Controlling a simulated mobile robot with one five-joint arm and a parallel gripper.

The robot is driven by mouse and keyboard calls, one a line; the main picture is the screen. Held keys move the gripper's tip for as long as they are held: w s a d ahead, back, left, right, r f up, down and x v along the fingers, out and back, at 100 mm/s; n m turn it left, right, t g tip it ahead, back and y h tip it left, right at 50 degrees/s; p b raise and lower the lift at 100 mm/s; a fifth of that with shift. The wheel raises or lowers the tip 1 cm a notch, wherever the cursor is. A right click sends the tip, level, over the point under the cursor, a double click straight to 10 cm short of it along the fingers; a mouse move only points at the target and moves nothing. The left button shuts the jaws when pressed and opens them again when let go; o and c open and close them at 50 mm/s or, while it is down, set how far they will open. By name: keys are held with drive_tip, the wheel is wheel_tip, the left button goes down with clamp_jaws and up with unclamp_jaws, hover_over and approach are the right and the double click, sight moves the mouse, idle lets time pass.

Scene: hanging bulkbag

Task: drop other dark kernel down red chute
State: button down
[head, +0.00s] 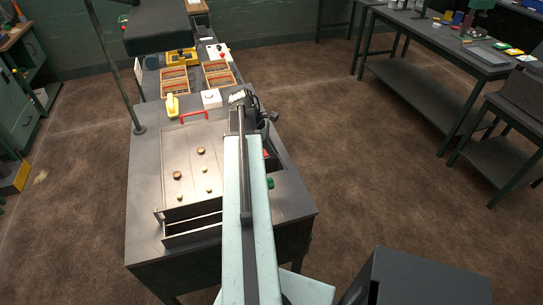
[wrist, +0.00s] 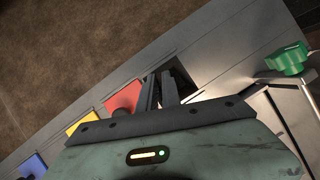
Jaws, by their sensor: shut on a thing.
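My gripper (wrist: 160,92) is shut, with its two fingers slightly apart around something small and dark, which is mostly hidden; I take it for the dark kernel. The fingers are just right of the red chute (wrist: 123,98) in the wrist view, over a dark square opening (wrist: 184,76). A bit of red (head: 267,154) shows beside my arm in the head view. Two larger brown-rimmed kernels (head: 201,150) (head: 177,175) and several small tan ones (head: 208,190) lie on the pale tray (head: 165,150).
A yellow chute (wrist: 82,124) and a blue chute (wrist: 33,165) lie beyond the red one. A green knob (wrist: 290,59) stands on the right; it also shows in the head view (head: 270,183). A red handle (head: 194,115) and wooden boxes (head: 176,85) are at the back. My arm hides part of the bench.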

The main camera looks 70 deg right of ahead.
wheel_tip(320, 180, down, 6)
drive_tip(key=b, duration=0.6)
drive_tip(key=shift+r, duration=0.1)
drive_tip(key=c, duration=1.5)
unclamp_jaws()
drive_tip(key=shift+r, duration=0.1)
drive_tip(key=p, duration=0.8)
approach(272, 161)
drive_tip(key=s+a, duration=0.2)
drive_tip(key=shift+a+r+b, duration=0.15)
drive_tip(key=shift+r+b, duration=0.1)
drive_tip(key=shift+b, duration=0.05)
